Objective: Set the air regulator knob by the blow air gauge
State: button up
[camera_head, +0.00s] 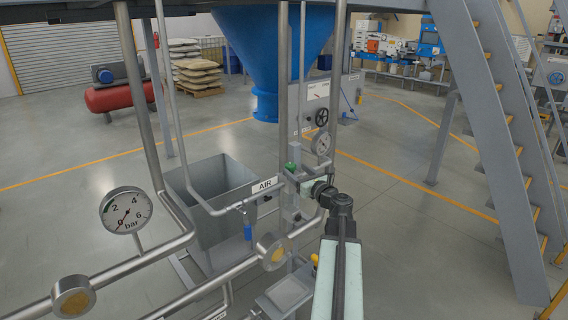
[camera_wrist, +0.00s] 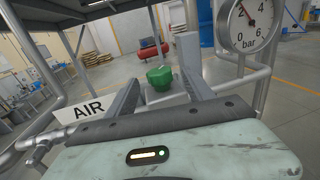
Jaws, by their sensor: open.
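A green knob (camera_wrist: 160,78) sits on a grey block and shows between the two fingers of my gripper (camera_wrist: 163,68) in the wrist view. My gripper is open, with one finger on each side of the knob in the picture; I cannot tell whether either finger touches it. In the head view the knob (camera_head: 291,167) shows just left of my gripper (camera_head: 308,186), partly behind pipework. A round white bar gauge (camera_wrist: 250,22) stands right of the knob in the wrist view, its needle near 2. A small gauge (camera_head: 321,144) also stands right of the knob in the head view.
An AIR sign (camera_head: 265,185) hangs on the pipe left of the knob. A larger bar gauge (camera_head: 126,210), needle near 0, stands at the left. Pipes and posts crowd around my arm. A grey bin (camera_head: 215,240) stands behind the pipes. Metal stairs (camera_head: 505,150) rise at the right.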

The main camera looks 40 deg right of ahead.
aim_at(287, 163)
jog(key=x, duration=0.8)
jog(key=shift+a, duration=0.15)
jog(key=shift+s, duration=0.1)
